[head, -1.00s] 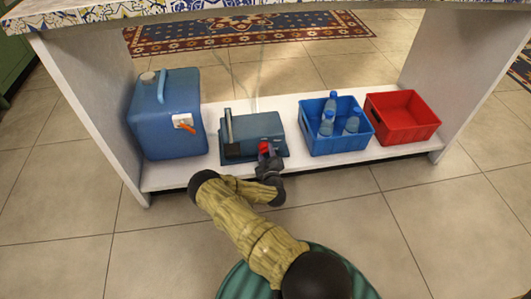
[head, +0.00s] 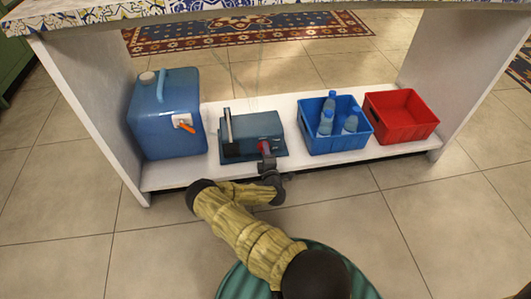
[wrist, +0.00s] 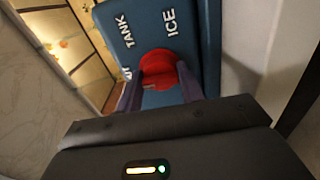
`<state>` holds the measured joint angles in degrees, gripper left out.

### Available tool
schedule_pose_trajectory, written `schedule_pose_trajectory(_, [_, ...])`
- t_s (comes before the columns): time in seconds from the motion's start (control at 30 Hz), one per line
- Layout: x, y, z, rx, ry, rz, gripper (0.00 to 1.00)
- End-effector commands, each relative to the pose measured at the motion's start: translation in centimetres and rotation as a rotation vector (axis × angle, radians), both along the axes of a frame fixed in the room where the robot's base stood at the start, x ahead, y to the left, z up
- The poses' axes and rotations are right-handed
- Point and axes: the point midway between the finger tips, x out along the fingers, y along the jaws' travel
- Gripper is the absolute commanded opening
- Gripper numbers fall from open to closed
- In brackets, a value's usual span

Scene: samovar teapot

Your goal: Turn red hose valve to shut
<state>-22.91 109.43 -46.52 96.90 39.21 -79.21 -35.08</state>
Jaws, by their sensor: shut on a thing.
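The red hose valve (head: 263,146) is a red knob on the front of a dark teal box (head: 255,125) on the low white shelf. In the wrist view the red knob (wrist: 158,62) sits against a teal face lettered "TANK" and "ICE", with a third label mostly hidden. My gripper (head: 265,152) reaches it from the front. In the wrist view my gripper (wrist: 159,80) has one dark finger on each side of the knob and is shut on it. The knob's lower part is hidden, and I cannot read its exact setting.
A blue water container (head: 165,115) with an orange tap (head: 187,127) stands left of the box. A blue crate (head: 345,140) with several bottles and an empty red crate (head: 402,120) stand to the right. The shelf's side panels (head: 85,105) close off both ends. The tiled floor in front is clear.

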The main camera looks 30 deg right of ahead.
Motion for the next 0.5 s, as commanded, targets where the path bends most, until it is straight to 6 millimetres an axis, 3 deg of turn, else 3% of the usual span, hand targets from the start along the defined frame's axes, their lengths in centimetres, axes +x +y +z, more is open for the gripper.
schedule_pose_trajectory(0.5, [-0.1, 0.15, -0.2, -0.064, 0.023, 0.003, 0.15])
